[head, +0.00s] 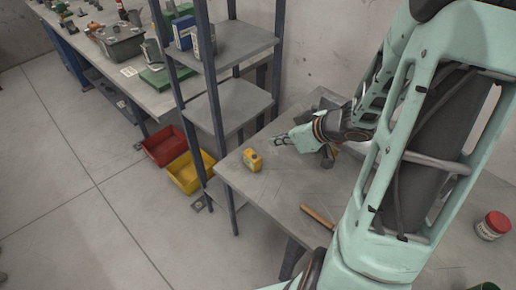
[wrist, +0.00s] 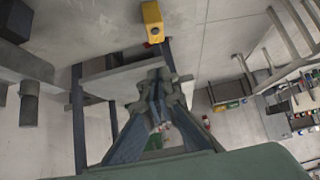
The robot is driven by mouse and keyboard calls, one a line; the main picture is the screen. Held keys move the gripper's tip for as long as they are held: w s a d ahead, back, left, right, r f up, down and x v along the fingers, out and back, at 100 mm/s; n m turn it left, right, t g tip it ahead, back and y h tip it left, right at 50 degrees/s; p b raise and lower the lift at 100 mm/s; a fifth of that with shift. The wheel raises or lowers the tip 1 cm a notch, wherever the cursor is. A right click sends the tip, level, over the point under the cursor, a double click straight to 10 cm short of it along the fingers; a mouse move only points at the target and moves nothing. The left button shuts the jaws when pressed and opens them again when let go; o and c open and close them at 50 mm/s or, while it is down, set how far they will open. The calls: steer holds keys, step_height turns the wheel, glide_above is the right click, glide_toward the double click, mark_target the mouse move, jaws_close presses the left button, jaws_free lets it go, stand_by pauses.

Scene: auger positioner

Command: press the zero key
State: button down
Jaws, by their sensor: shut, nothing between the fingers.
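No zero key can be made out in either view. My gripper (head: 280,139) is over the grey table (head: 243,183), with its fingers pointing left. In the wrist view my gripper (wrist: 156,78) shows its fingers shut together with nothing between them. A small yellow block-like device (head: 252,160) stands on the table, just in front and to the left of the fingertips and apart from them. It also shows at the top of the wrist view (wrist: 152,20). Its face is too small to read. Dark grey parts (head: 328,156) sit beneath my wrist, partly hidden.
A wooden-handled tool (head: 318,216) lies near the table's front edge. A red-lidded jar (head: 492,226) stands at right. A grey shelf rack (head: 240,103) rises behind left, with red (head: 164,146) and yellow (head: 188,174) bins on the floor. The floor at left is clear.

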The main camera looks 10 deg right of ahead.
steer(key=b, duration=0.3)
glide_above(251, 155)
steer(key=s+d, duration=0.2)
steer(key=s, duration=0.1)
step_height(251, 155, down, 7)
steer(key=f, duration=0.1)
steer(key=f+b, duration=0.1)
steer(key=shift+w+f, duration=0.2)
steer(key=shift+f, duration=0.2)
steer(key=shift+f+b, duration=0.35)
steer(key=shift+f, duration=0.3)
